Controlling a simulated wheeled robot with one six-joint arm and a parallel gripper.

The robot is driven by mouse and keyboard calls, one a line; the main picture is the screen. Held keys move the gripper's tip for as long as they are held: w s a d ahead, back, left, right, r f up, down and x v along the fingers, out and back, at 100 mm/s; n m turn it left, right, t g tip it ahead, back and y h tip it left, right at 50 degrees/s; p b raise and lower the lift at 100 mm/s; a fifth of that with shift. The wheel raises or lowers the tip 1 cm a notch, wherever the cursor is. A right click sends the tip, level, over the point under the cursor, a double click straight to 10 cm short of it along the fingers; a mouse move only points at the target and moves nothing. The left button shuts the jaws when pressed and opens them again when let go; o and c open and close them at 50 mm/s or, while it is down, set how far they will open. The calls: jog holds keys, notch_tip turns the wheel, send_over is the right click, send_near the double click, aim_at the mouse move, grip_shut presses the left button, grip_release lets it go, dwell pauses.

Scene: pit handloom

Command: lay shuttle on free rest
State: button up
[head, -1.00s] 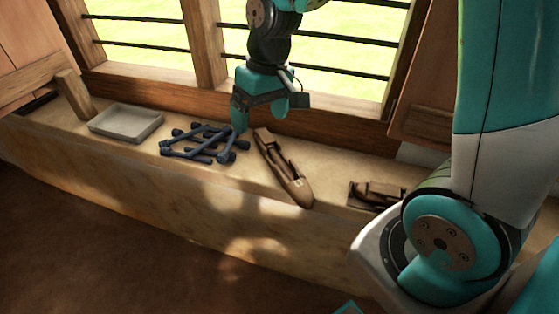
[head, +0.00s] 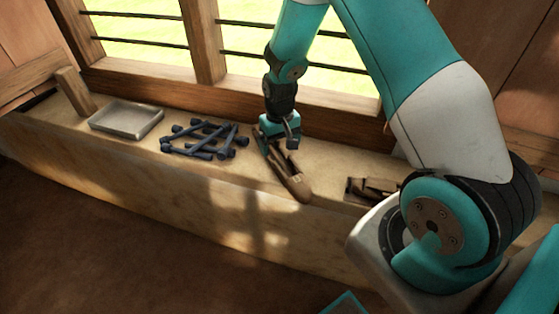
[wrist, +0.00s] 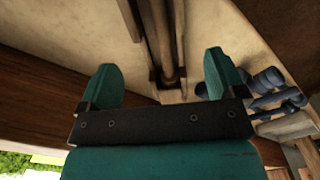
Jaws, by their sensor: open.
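The shuttle (head: 293,186) is a long brown wooden boat shape with a hollow middle. It lies slantwise on the pale ledge, its near tip toward the ledge's front edge. My gripper (head: 279,145) is open above its far part and covers some of it. In the wrist view the shuttle (wrist: 168,35) runs between the two spread teal fingers of my gripper (wrist: 160,75), with space on both sides. A small brown wooden holder (head: 370,189), which looks like a rest, sits empty to the right on the ledge, partly hidden by my arm.
Several dark blue bobbins (head: 205,140) lie in a pile left of the shuttle. A grey tray (head: 127,120) stands farther left. A barred window rises behind the ledge (head: 150,172). The ledge's front edge drops to a brown floor (head: 110,250).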

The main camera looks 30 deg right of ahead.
aim_at(280, 158)
jog(key=shift+s+f+p, duration=0.15)
jog(key=shift+f+p, duration=0.25)
jog(key=shift+f, duration=2.55)
jog(key=c, duration=1.2)
jog(key=shift+r, duration=0.1)
jog(key=shift+c, duration=0.2)
